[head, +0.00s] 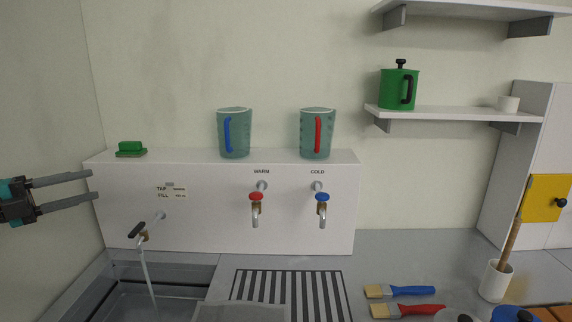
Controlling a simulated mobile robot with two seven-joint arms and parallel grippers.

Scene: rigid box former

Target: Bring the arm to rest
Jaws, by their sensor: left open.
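My left gripper (92,184) comes in from the left edge, with its two long grey fingers apart and nothing between them. It hangs in the air in front of the left part of the white tap panel (205,222), above the sink. My right gripper is not in the head view.
A black-handled tap (138,232) runs water into the sink (180,272). A red tap (256,200) and a blue tap (322,200) stick out of the panel. Two jugs (234,133) (316,133) stand on its ledge. Brushes (402,291) lie on the counter at right.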

